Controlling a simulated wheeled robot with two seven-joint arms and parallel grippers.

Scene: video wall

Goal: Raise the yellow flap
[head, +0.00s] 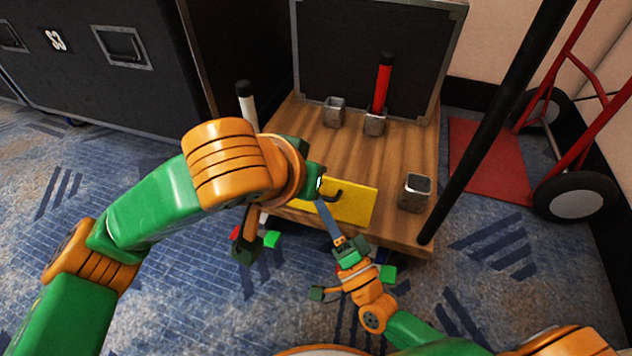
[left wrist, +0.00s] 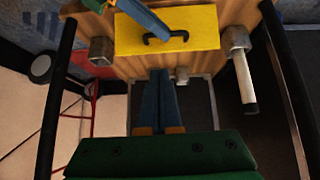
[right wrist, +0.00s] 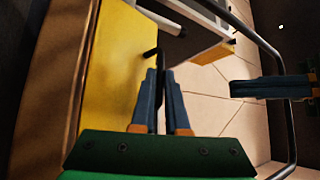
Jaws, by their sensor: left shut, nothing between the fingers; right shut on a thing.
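The yellow flap (head: 355,205) lies at the front of the wooden table, with a black bent handle (head: 332,193) on it. My right gripper (head: 321,203) is shut on this handle; the right wrist view shows the handle (right wrist: 152,52) between its fingertips, beside the yellow face (right wrist: 110,65). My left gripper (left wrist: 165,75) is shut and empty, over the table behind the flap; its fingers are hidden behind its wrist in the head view. In the left wrist view the flap (left wrist: 200,25) and handle (left wrist: 165,37) are near the top edge.
The wooden table (head: 300,115) bears metal square holders, one at the right (head: 414,190) and one with a red rod (head: 382,85). A dark panel (head: 370,50) rises behind. A black pole (head: 490,130) and red hand truck (head: 580,150) are at the right.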

